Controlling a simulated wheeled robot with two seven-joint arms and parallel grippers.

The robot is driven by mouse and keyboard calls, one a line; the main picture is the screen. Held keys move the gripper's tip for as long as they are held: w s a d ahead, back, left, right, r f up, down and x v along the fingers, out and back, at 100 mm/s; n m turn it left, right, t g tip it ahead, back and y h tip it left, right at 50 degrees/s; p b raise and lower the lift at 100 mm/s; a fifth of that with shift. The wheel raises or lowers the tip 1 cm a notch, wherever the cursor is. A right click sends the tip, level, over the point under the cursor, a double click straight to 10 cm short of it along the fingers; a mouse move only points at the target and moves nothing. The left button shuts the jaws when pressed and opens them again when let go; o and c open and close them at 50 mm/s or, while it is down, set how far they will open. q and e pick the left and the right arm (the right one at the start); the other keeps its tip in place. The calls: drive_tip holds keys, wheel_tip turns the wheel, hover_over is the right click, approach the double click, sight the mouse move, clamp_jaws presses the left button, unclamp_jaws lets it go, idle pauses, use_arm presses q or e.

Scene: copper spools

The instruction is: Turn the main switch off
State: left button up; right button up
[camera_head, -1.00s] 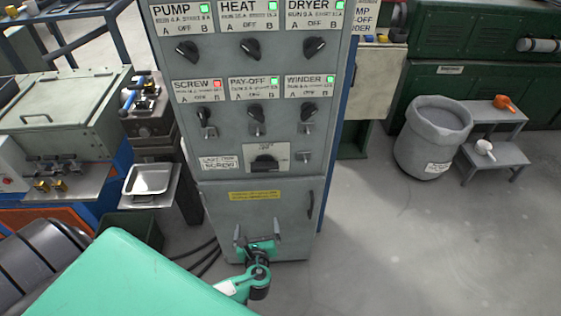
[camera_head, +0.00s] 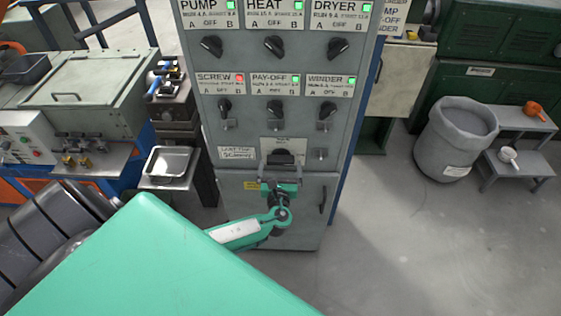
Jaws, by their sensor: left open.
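The main switch (camera_head: 281,157) is a dark rotary handle on a pale plate low on the grey control cabinet, below the rows of smaller knobs. My left gripper (camera_head: 281,165) is open just in front of it, with one finger to each side of the lower part of the plate. I cannot tell whether the fingers touch the handle. The handle's lower part is close to the gripper and partly hidden. My right gripper is not in view.
The cabinet (camera_head: 327,130) carries labelled knobs with green lamps; the SCREW lamp (camera_head: 239,78) is red. A metal tray (camera_head: 167,162) stands to the left. A grey bin (camera_head: 455,140) and a step stool (camera_head: 520,162) stand right. The floor right of the cabinet is clear.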

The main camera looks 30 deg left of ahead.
use_arm(q)
drive_tip(key=shift+x, duration=0.85)
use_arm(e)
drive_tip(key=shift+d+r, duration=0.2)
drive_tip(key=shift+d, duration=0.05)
use_arm(q)
drive_tip(key=c, duration=0.9)
drive_tip(key=shift+o, duration=0.2)
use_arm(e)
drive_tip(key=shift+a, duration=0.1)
use_arm(q)
drive_tip(key=shift+f, duration=0.1)
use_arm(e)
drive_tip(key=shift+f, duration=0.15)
